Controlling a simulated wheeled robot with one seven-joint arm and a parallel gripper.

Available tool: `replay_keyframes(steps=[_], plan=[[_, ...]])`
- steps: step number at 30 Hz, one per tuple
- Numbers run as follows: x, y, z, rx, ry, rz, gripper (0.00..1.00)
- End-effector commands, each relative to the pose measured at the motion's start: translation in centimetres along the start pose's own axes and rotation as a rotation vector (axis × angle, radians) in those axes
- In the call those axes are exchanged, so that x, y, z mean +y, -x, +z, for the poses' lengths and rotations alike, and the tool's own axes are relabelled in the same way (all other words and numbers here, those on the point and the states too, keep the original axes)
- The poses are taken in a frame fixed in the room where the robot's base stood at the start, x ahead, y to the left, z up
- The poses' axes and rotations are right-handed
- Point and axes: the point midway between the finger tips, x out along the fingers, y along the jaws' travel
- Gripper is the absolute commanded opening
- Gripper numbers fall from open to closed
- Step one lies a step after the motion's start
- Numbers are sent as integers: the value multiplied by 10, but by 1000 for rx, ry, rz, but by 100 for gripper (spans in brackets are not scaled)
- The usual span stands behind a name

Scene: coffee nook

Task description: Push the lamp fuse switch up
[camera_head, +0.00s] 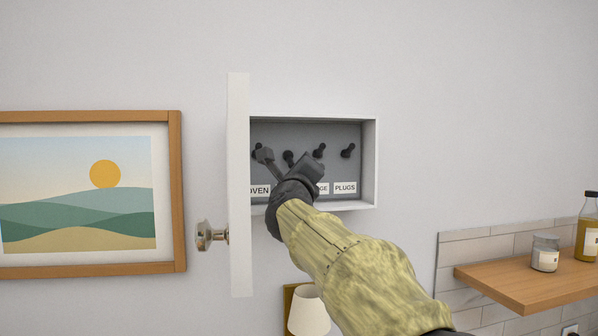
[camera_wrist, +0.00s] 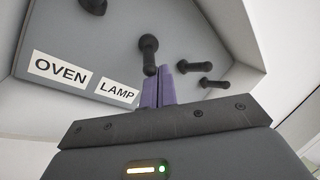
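The lamp fuse switch is a small black lever, above the LAMP label (camera_wrist: 117,92) in the wrist view (camera_wrist: 149,50). In the head view it appears as the second lever from the left (camera_head: 288,157) and sits a little lower than its neighbours. My gripper (camera_wrist: 161,88) reaches into the open fuse box (camera_head: 369,165). Its two purple fingers are together with nothing between them, tips right at the lamp switch's lower end in the wrist view. I cannot tell if they touch it. In the head view my gripper (camera_head: 297,183) covers the LAMP label.
The oven switch (camera_wrist: 93,5) is left of the lamp switch, with the OVEN label (camera_wrist: 59,70). Two more switches (camera_head: 319,150) (camera_head: 348,151) are to the right. The box's open door (camera_head: 239,190) with a round knob (camera_head: 206,236) stands close on the left. A wall lamp (camera_head: 308,312) is below.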

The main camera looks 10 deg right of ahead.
Motion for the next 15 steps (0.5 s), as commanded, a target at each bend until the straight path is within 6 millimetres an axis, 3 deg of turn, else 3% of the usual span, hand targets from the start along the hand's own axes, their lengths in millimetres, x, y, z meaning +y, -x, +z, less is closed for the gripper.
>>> replay_keyframes(steps=[15], plan=[[-16,0,12,-3,-1,-1,0]])
